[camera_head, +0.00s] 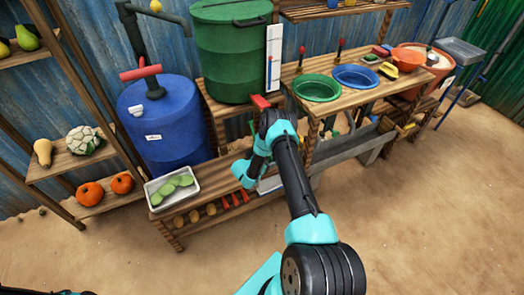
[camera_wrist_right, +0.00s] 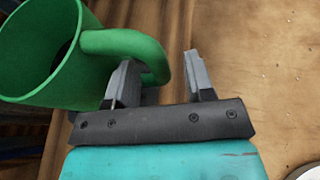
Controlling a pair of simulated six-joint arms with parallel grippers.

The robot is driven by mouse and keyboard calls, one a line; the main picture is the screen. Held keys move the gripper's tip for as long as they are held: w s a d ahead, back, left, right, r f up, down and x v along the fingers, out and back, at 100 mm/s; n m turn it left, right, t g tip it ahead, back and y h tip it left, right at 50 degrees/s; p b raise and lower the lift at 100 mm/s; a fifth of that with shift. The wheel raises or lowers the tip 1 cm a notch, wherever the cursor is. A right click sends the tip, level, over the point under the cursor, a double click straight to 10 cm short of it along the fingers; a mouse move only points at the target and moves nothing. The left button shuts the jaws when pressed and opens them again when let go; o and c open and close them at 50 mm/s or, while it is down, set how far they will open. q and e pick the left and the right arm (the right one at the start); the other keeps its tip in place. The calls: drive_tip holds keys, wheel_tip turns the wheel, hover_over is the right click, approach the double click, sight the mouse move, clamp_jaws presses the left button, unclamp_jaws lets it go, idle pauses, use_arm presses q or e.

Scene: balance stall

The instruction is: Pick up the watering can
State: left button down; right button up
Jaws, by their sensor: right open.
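A green round vessel with a thick looped handle, which looks like the watering can (camera_wrist_right: 40,60), stands at the upper left of the right wrist view. My right gripper (camera_wrist_right: 160,70) is open there. The outer part of the handle lies between its two fingers, with one finger at the loop's inner side and the other outside it. No grip on the handle shows. In the head view my right gripper (camera_head: 244,173) is over the low wooden bench, and my arm hides most of the can. My left gripper is not in view.
A white tray of green vegetables (camera_head: 172,187) sits at the bench's left end. A blue barrel (camera_head: 165,125) and a large green barrel (camera_head: 228,50) stand behind. A green basin (camera_head: 316,88) and a blue basin (camera_head: 356,77) sit on the right counter. The sandy floor in front is clear.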

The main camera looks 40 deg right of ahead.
drive_tip(key=shift+c, duration=0.5)
clamp_jaws()
drive_tip(key=shift+r, duration=0.1)
